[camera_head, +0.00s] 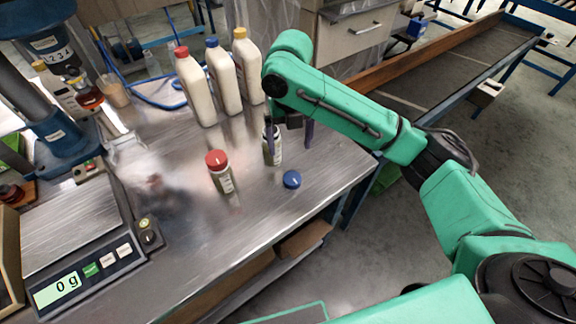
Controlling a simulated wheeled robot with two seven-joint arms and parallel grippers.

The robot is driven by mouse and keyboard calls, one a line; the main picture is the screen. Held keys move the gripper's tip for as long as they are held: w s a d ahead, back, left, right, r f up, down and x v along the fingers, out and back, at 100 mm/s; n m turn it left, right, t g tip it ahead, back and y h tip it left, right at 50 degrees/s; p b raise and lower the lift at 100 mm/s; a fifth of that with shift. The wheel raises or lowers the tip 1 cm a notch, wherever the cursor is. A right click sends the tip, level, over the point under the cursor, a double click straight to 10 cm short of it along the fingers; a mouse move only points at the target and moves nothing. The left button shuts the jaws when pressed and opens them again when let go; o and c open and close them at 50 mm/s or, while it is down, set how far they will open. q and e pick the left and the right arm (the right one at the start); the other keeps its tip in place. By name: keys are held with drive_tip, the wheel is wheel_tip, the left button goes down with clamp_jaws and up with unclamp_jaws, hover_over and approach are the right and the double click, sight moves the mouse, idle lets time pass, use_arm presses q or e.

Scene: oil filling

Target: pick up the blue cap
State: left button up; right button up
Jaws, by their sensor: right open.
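The blue cap (292,179) lies on the metal table near its right front edge. My right gripper (289,149) reaches in from the right, its purple fingers pointing down and spread apart, with nothing held between them. It hangs behind the cap in the picture and apart from it. An uncapped-looking small bottle (273,157) with a white label stands upright just left of the cap. The left finger overlaps this bottle in view; I cannot tell whether they touch. My left gripper is out of view.
A red-capped jar (220,173) stands left of the small bottle. White bottles with red (196,88), blue (224,80) and yellow (249,70) caps stand behind. A scale (75,245) reading 0 g is at left. The table front is clear.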

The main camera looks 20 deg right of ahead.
hover_over(293, 178)
drive_tip(key=f, duration=0.5)
drive_tip(key=shift+s+a+f+p, duration=0.1)
drive_tip(key=shift+s+a+p, duration=0.2)
drive_tip(key=shift+s, duration=0.1)
drive_tip(key=f, duration=0.3)
drive_tip(key=f+p, duration=0.1)
drive_tip(key=f, duration=0.1)
drive_tip(key=shift+w+d+f, duration=0.25)
drive_tip(key=shift+w+f, duration=0.1)
drive_tip(key=shift+w, duration=0.05)
drive_tip(key=shift+s+f, duration=0.1)
drive_tip(key=shift+f, duration=0.15)
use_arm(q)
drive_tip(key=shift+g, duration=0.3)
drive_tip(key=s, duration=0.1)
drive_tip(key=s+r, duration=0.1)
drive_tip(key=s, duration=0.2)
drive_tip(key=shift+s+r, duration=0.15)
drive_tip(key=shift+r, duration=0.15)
use_arm(e)
drive_tip(key=c, duration=1.4)
